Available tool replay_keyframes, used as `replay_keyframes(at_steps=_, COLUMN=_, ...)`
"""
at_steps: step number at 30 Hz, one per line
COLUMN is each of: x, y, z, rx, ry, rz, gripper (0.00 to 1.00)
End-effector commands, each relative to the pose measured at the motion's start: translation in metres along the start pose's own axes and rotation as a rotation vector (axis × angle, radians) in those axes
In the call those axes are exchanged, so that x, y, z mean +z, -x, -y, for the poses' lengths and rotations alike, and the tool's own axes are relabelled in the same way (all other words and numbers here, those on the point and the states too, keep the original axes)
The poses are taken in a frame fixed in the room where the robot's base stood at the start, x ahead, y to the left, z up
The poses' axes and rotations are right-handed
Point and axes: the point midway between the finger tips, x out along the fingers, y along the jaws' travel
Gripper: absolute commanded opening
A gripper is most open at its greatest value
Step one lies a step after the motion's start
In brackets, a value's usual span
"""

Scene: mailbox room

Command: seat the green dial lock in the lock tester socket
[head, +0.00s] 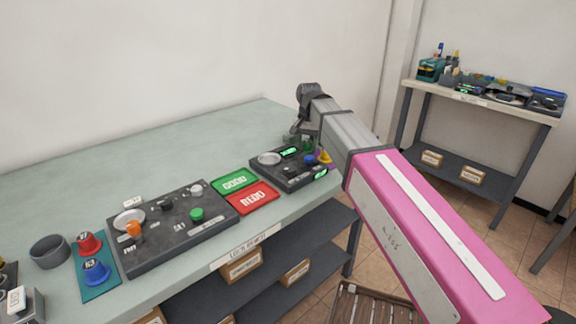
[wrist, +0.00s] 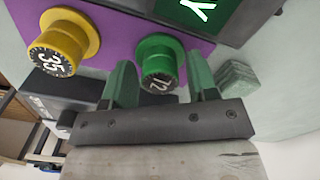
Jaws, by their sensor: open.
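The green dial lock (wrist: 160,58), marked 12, sits on a purple mat (wrist: 110,60) in the wrist view. My gripper (wrist: 160,75) is open, with one finger on each side of the green lock; I cannot tell if either touches it. In the head view, my gripper (head: 303,134) is over the bench beside a dark device (head: 290,180) with lit green displays and a round silver plate. I cannot tell which fitting is the tester socket. The green lock is small and partly hidden there.
A yellow dial lock (wrist: 62,40), marked 35, stands left of the green one. A larger dark panel (head: 165,245) with knobs, a green GOOD tray (head: 234,181) and a red REDO tray (head: 252,198) lie on the bench. Its back left is clear.

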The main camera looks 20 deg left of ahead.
Motion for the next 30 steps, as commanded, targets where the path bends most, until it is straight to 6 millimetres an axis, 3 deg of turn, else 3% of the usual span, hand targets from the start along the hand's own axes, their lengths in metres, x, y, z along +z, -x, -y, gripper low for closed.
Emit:
replay_keyframes(at_steps=4, x=0.000, y=0.000, z=0.000, rx=0.000, ry=0.000, rz=0.000, gripper=0.50)
replay_keyframes(at_steps=7, x=0.000, y=0.000, z=0.000, rx=0.000, ry=0.000, rz=0.000, gripper=0.17)
replay_keyframes(at_steps=8, x=0.000, y=0.000, z=0.000, rx=0.000, ry=0.000, rz=0.000, gripper=0.12)
replay_keyframes(at_steps=17, x=0.000, y=0.004, z=0.000, rx=0.000, ry=0.000, rz=0.000, gripper=0.12)
replay_keyframes(at_steps=30, x=0.000, y=0.027, z=0.000, rx=0.000, ry=0.000, rz=-0.001, gripper=0.12)
